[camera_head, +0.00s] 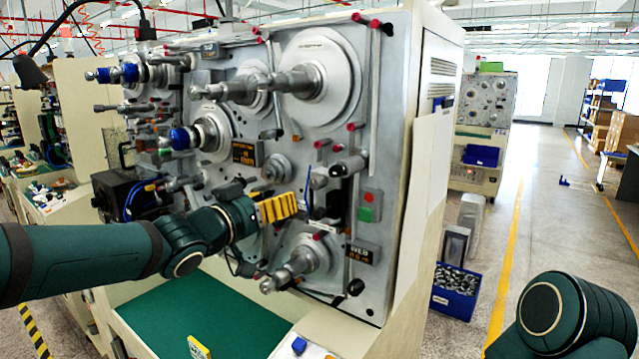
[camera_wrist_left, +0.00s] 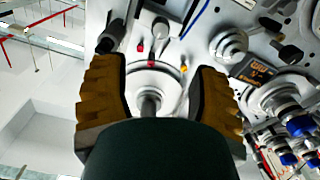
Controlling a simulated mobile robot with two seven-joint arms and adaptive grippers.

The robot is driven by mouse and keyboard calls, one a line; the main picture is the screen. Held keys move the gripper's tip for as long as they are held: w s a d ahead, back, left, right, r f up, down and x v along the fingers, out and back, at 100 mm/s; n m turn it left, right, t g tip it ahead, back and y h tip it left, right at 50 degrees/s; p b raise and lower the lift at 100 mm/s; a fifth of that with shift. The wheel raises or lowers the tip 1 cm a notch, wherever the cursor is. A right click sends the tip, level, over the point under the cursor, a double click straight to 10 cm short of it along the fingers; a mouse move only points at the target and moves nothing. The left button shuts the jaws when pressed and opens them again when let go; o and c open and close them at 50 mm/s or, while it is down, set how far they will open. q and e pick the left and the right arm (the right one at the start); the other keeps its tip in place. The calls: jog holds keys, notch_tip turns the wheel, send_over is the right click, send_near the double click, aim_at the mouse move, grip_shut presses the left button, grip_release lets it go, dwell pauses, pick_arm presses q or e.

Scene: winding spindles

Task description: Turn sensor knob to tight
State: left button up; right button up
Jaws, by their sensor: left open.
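The grey panel of the winding machine (camera_head: 400,60) carries several spindles and knobs; none is clearly marked as the sensor knob. A black-ended knob (camera_head: 347,167) sits right of the panel's middle, above a red and green button box (camera_head: 370,205). A black knob also shows in the left wrist view (camera_wrist_left: 110,38), beyond one finger. My left gripper (camera_head: 290,206) has yellow fingers and is in front of the lower panel. In the left wrist view its fingers (camera_wrist_left: 160,72) are apart and empty, with a large pale disc (camera_wrist_left: 155,85) behind the gap. My right gripper is out of view.
A lower spindle (camera_head: 290,268) sticks out beneath my left gripper. Blue-ended spindles (camera_head: 182,138) stand out at the left. A green mat (camera_head: 200,320) lies below. A blue bin of parts (camera_head: 454,292) is on the floor right of the machine.

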aim_at(313, 185)
pick_arm(q)
jog(key=x, duration=1.3)
jog(key=shift+f, duration=0.1)
grip_shut()
